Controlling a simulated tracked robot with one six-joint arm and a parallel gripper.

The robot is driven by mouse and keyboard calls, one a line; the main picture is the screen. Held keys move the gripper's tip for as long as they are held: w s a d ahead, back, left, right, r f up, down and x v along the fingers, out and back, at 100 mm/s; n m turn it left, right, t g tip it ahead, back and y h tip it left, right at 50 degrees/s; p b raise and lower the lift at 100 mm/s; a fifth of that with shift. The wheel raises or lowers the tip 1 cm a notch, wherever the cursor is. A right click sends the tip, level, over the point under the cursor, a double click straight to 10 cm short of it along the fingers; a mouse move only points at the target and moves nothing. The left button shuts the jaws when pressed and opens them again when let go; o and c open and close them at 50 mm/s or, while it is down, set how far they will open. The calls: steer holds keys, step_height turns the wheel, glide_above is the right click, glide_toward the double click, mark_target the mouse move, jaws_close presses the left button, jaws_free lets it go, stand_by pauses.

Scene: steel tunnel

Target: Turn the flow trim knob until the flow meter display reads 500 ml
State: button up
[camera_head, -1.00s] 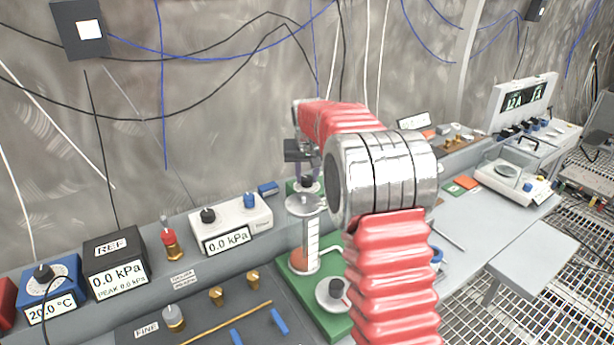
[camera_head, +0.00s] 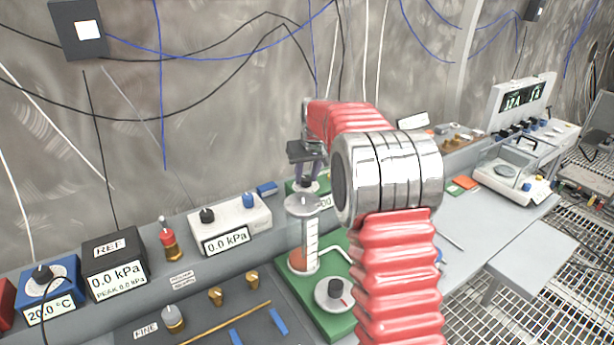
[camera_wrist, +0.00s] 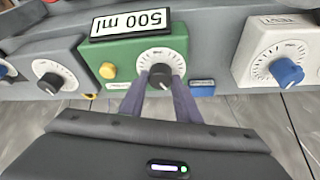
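The flow trim knob, a dark knob on a pale dial (camera_wrist: 160,72), sits on the front of a green box (camera_wrist: 122,57). The flow meter display (camera_wrist: 130,24) on this box reads 500 ml in the wrist view. My gripper (camera_wrist: 161,79) has one finger on each side of the knob, with the tips close against it, and appears shut on it. In the head view my gripper (camera_head: 309,172) is at the black knob (camera_head: 308,184) behind the glass cylinder. My arm covers most of the display there.
A white box with a blue knob (camera_wrist: 286,71) is to the right in the wrist view. A white 0.0 kPa box (camera_head: 230,222) stands left in the head view.

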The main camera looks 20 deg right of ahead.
steer(key=o, duration=0.4)
steer(key=v, duration=1.3)
steer(key=shift+r, duration=0.3)
steer(key=shift+s, duration=0.1)
